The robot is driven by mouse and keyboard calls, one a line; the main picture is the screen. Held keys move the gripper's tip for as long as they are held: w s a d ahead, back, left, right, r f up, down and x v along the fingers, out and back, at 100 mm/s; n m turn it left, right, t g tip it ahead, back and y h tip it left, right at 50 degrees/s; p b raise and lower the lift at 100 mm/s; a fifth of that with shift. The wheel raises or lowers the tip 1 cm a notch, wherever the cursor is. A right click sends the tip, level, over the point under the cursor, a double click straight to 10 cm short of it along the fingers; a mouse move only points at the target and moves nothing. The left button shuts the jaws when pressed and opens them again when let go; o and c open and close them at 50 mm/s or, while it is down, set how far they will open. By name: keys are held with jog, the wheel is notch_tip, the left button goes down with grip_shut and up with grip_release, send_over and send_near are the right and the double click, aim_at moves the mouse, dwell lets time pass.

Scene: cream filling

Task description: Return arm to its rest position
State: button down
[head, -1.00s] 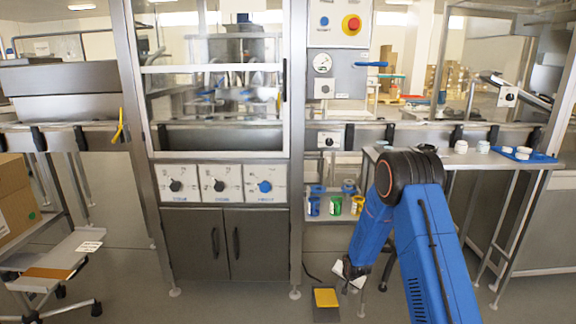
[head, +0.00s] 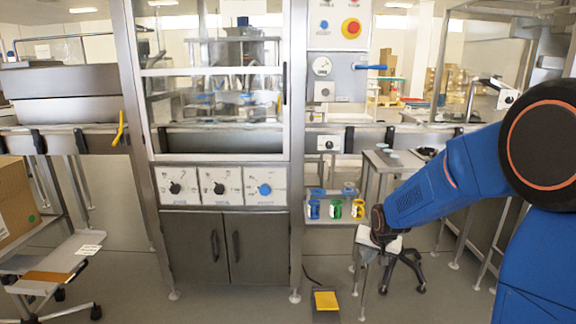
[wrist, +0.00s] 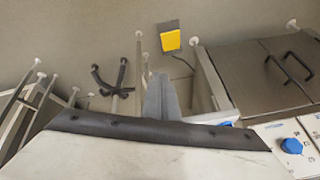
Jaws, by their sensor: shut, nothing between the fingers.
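My blue arm (head: 440,185) comes in from the right edge of the head view, with its large dark joint at the far right. It slopes down to the left to my gripper (head: 362,260), which hangs low in front of the machine, right of the cabinet doors. My gripper also shows in the wrist view (wrist: 161,97), where its narrow grey fingers are together with nothing held. The wrist view looks down on the floor, with the cabinet upside down at the right.
The filling machine's knob panel (head: 219,186) and cabinet doors (head: 208,245) stand at centre. A low shelf holds blue, green and yellow containers (head: 336,208). A yellow-topped pedal (head: 326,300) lies on the floor. A carton (head: 15,205) and wheeled stand (head: 60,262) are at left. The arm hides much of the right bench.

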jog(key=s+d+r+n, duration=0.1)
jog(key=s+r, duration=0.5)
jog(key=s, duration=0.4)
jog(key=s+d+r+n, duration=0.1)
jog(key=s+r, duration=0.5)
jog(key=s, duration=0.5)
jog(key=s+r+n, duration=0.1)
jog(key=s+n, duration=0.1)
jog(key=s, duration=1.5)
jog(key=shift+s+r+g, duration=0.15)
jog(key=shift+s+g, duration=0.15)
jog(key=shift+g, duration=0.1)
jog(key=shift+d, duration=0.1)
dwell(2.3)
